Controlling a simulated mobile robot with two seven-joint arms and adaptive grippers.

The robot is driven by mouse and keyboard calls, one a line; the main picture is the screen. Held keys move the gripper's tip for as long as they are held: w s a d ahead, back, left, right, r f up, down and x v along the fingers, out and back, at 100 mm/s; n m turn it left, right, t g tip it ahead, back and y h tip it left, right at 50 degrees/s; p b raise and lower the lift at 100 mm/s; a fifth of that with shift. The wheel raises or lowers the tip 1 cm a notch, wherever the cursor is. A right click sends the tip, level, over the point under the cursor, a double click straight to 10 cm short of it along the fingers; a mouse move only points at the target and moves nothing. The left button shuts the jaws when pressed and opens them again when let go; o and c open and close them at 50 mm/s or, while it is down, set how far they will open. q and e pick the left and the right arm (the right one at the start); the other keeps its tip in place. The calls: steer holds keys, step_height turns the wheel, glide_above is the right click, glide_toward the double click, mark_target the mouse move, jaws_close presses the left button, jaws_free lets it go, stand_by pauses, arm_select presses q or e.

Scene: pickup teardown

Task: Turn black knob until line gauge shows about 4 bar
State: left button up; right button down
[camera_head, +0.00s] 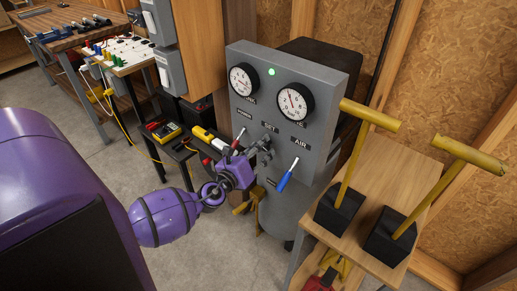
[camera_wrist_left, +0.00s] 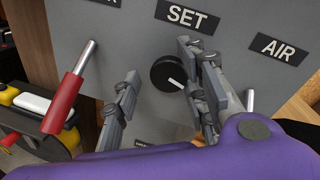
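The black knob (camera_wrist_left: 166,74) with a white pointer mark sits under the SET label (camera_wrist_left: 187,16) on the grey panel (camera_head: 262,108). Its pointer mark faces lower right in the left wrist view. My left gripper (camera_head: 262,150) is open in front of the panel. In the left wrist view its fingers (camera_wrist_left: 158,66) lie either side of the knob, the right finger overlapping its edge; contact is unclear. In the head view the gripper hides the knob. The right dial gauge (camera_head: 295,101) has its needle pointing up and slightly left; its exact reading is too small. My right gripper is out of view.
The left dial gauge (camera_head: 243,80) and a lit green lamp (camera_head: 271,72) are above. A red-handled lever (camera_wrist_left: 66,98) and a blue-handled lever (camera_head: 287,175) flank the knob. A wooden stand (camera_head: 412,163) with two yellow T-handles (camera_head: 370,115) stands right.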

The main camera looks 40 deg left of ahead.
arm_select(q)
steer(key=s+r, duration=0.1)
steer(key=s, duration=1.1)
steer(key=shift+d, duration=0.4)
